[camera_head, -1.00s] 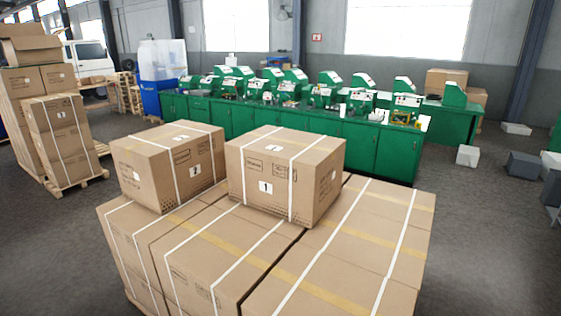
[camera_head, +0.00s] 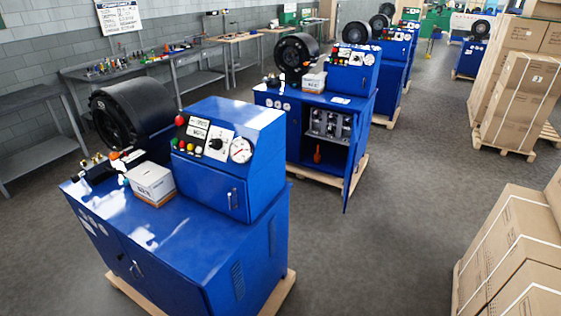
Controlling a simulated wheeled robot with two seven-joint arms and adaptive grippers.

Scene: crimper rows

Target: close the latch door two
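A blue crimper machine (camera_head: 312,112) stands second in the row, on a wooden pallet. Its front cabinet (camera_head: 330,126) is open and shows dark metal parts on a shelf and an orange-red item below. The blue cabinet door (camera_head: 355,162) hangs swung out at the cabinet's right side, seen nearly edge-on. No label marks it as door two. The nearest blue machine (camera_head: 190,240) has its lower front doors and its small upper door (camera_head: 222,190) shut. Neither of my grippers is in view.
Cardboard boxes on pallets stand at the right (camera_head: 518,95), with another stack (camera_head: 512,250) at the lower right. Grey workbenches (camera_head: 150,62) line the left wall. Open floor (camera_head: 405,190) lies between the machines and the boxes.

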